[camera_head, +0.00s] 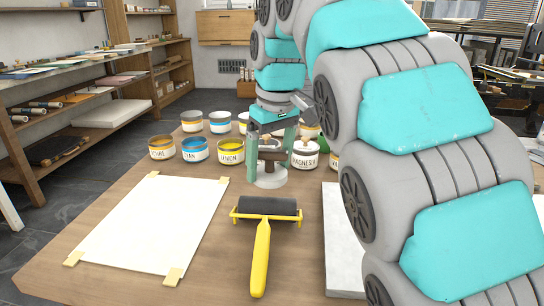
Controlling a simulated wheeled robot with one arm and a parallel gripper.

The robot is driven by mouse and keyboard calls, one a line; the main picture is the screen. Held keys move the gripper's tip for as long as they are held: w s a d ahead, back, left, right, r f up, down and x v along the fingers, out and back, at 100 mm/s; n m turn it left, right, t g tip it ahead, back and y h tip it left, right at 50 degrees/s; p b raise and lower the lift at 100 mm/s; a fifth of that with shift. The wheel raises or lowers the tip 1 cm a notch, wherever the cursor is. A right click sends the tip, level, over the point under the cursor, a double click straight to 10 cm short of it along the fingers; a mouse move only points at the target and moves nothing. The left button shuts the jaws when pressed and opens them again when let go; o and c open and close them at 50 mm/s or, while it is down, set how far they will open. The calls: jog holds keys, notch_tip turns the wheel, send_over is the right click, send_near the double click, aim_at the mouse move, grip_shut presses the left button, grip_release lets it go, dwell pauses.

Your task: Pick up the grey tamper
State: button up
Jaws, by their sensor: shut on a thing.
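The grey tamper (269,182) is upright at the middle of the table, with its round pale base below my gripper. My gripper (270,158) points down from above, with one teal finger on each side of the tamper's upper part, and is shut on it. The fingers partly hide the handle. I cannot tell whether the base touches the table or is slightly above it.
Several labelled ink cans (230,151) stand behind and beside the tamper on the wooden table (200,292). A yellow-handled roller (262,250) lies in front. A taped white sheet (160,222) is at left, and a pale slab (340,245) at right, partly behind my arm.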

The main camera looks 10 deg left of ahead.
jog(key=s, duration=0.4)
jog(key=s+b, duration=0.1)
jog(key=s, duration=0.7)
jog(key=shift+s+d, duration=0.1)
jog(key=shift+d, duration=0.2)
jog(key=o, duration=1)
jog(key=c, duration=0.8)
